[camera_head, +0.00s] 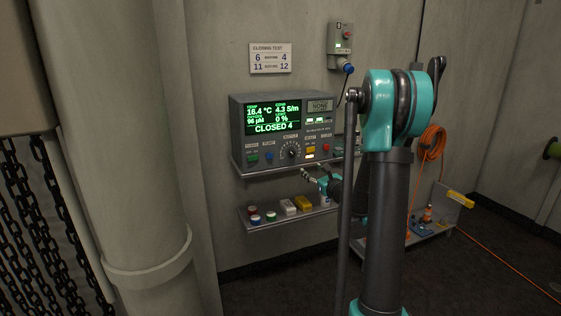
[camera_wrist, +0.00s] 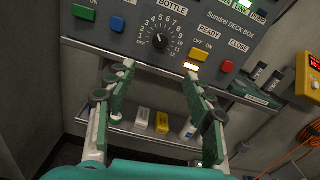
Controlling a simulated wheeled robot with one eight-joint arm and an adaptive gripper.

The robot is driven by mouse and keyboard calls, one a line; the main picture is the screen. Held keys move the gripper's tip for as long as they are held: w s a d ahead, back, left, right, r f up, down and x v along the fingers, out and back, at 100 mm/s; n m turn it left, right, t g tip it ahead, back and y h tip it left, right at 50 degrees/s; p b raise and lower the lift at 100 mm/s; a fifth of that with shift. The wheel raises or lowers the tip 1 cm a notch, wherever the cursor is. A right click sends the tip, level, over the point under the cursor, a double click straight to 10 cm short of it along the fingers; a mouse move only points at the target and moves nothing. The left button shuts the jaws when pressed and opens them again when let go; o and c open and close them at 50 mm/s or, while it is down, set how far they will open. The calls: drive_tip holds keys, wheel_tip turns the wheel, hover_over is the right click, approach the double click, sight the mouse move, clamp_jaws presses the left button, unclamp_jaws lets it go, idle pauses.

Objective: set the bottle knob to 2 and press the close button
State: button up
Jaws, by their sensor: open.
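The deck box (camera_head: 240,122) stands on a wall shelf, and its green screen (camera_head: 273,114) reads "CLOSED 4". The black bottle knob (camera_head: 291,150) sits in a numbered dial below the screen. It also shows in the wrist view (camera_wrist: 160,41), where its exact setting is hard to read. The red close button (camera_head: 326,148) is right of the knob, also in the wrist view (camera_wrist: 227,67). My gripper (camera_wrist: 160,70) is open and empty, fingers spread below the knob and apart from the panel. In the head view my gripper (camera_head: 305,171) is small and partly hidden behind my arm.
Green (camera_wrist: 84,12), blue (camera_wrist: 117,23) and yellow (camera_wrist: 199,55) buttons flank the knob. A lower shelf (camera_head: 285,222) holds several small items. A closing test sign (camera_head: 270,58) hangs above. An orange hose (camera_head: 432,142) hangs at right.

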sight(293, 154)
drive_tip(key=x, duration=1.7)
drive_tip(key=shift+w+a, duration=0.1)
drive_tip(key=shift+w, duration=0.1)
drive_tip(key=c, duration=1.2)
